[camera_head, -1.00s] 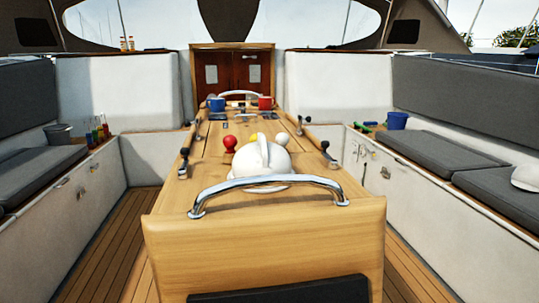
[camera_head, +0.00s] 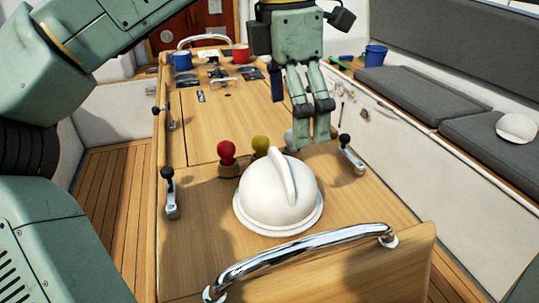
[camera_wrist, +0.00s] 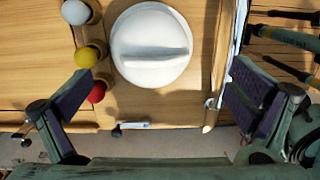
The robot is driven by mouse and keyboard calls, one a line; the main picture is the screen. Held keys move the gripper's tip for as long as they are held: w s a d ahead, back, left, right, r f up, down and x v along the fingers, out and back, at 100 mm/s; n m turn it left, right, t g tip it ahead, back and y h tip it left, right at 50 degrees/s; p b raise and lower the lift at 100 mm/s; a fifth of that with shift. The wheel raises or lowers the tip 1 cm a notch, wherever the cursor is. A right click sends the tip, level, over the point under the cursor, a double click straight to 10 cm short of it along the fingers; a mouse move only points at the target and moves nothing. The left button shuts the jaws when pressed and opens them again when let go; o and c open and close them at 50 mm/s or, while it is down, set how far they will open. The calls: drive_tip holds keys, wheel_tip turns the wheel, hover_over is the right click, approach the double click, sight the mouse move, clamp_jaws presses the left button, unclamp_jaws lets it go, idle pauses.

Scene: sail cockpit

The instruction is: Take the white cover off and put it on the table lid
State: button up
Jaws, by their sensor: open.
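The white cover (camera_head: 278,202) is a dome with a raised ridge handle on top and a flat rim. My gripper (camera_head: 310,140) is open and empty above the table, behind and to the right of the cover in the head view. In the wrist view the cover (camera_wrist: 151,45) shows near the top middle, and my gripper's fingers (camera_wrist: 157,95) are spread wide to its left and right below it, not touching it.
A red ball (camera_head: 226,152) and a yellow ball (camera_head: 260,143) on wooden stands are close behind the cover; a white ball (camera_wrist: 75,12) shows in the wrist view. The chrome rail (camera_head: 300,255) crosses the front. Black-knobbed levers (camera_head: 169,190) line the sides. Mugs (camera_head: 241,53) stand at the far end.

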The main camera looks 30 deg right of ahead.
sight(280, 156)
drive_tip(key=shift+w+a+r+y, duration=0.1)
drive_tip(key=shift+w+a+y, duration=0.2)
drive_tip(key=shift+w+a, duration=0.1)
drive_tip(key=shift+w+f+b, duration=0.1)
drive_tip(key=shift+f+b, duration=0.15)
drive_tip(key=shift+b, duration=0.1)
wheel_tip(280, 156, down, 4)
drive_tip(key=shift+f+b, duration=0.1)
drive_tip(key=shift+b, duration=1.15)
drive_tip(key=shift+w+f+p, duration=0.15)
drive_tip(key=shift+f+p, duration=0.4)
drive_tip(key=shift+f, duration=2.4)
drive_tip(key=shift+c, duration=0.6)
drive_tip(key=c, duration=0.8)
drive_tip(key=shift+c, duration=0.2)
